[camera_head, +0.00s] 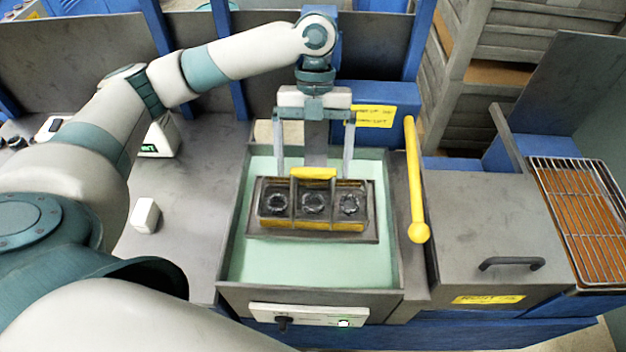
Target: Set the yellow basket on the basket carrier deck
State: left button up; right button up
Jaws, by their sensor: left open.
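The yellow basket (345,225) is a dark-framed, three-section carrier with a yellow front strip and a yellow top handle. A dark metal ring part shows in each section. It appears to sit level on the grey basket carrier deck (262,236), within the tank of pale green liquid. My left gripper (315,170) points down over the basket's back side. Its two long fingers are wide apart, one to each side of the yellow handle, and seem clear of it. The fingertips' exact height above the basket is hard to tell. My right gripper is not in view.
The green-filled tank (228,290) has grey walls. A yellow lever (413,180) stands at its right, beside a lidded grey box (490,225) and a wire rack (580,205). A small white block (145,215) lies on the left bench.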

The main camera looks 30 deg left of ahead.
pick_arm(q)
jog(key=shift+b+v, duration=0.55)
jog(key=shift+v, duration=2.45)
